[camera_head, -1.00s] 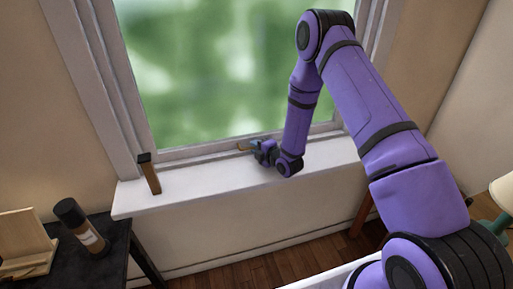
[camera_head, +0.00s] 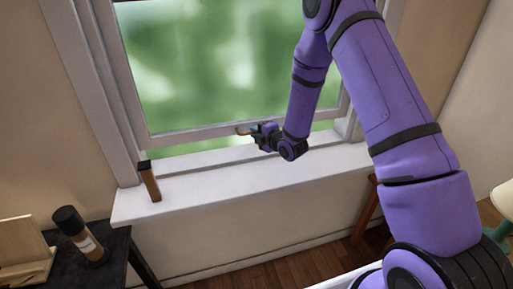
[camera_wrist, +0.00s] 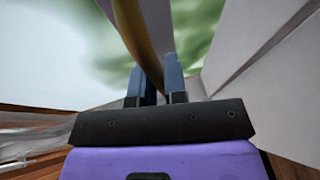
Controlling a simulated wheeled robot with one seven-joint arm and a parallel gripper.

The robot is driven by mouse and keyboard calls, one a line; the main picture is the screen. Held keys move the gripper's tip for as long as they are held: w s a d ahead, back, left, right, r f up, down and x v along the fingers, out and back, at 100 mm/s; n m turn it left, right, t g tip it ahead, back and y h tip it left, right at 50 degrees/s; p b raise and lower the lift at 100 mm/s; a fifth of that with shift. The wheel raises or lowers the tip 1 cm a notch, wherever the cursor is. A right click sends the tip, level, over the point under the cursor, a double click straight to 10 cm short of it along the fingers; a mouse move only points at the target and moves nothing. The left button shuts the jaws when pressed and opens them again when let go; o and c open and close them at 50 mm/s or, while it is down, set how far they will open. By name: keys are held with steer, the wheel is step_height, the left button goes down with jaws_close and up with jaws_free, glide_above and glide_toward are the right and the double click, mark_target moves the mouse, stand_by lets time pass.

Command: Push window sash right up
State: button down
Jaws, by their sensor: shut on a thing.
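The window sash (camera_head: 190,137) is raised a little, with a strip of green showing between its bottom rail and the white sill (camera_head: 225,171). A small brass-coloured handle (camera_head: 242,131) sits on the bottom rail. My gripper (camera_head: 254,131) is at this handle, with its fingers shut on it. In the wrist view the curved handle (camera_wrist: 137,30) runs between the two blue-grey fingertips of my gripper (camera_wrist: 160,80). Part of the rail on the right is hidden behind my arm.
A brown upright block with a dark top (camera_head: 149,181) stands on the left end of the sill. A green lamp (camera_head: 503,228) is at the right edge.

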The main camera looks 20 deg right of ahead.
step_height(320, 180, up, 15)
steer(key=shift+r, duration=0.15)
stand_by(0.4)
steer(key=c, duration=1.5)
jaws_free()
steer(key=shift+o, duration=0.2)
steer(key=v, duration=1)
steer(key=shift+s, duration=0.4)
steer(key=shift+d+r, duration=0.15)
steer(key=shift+d, duration=0.05)
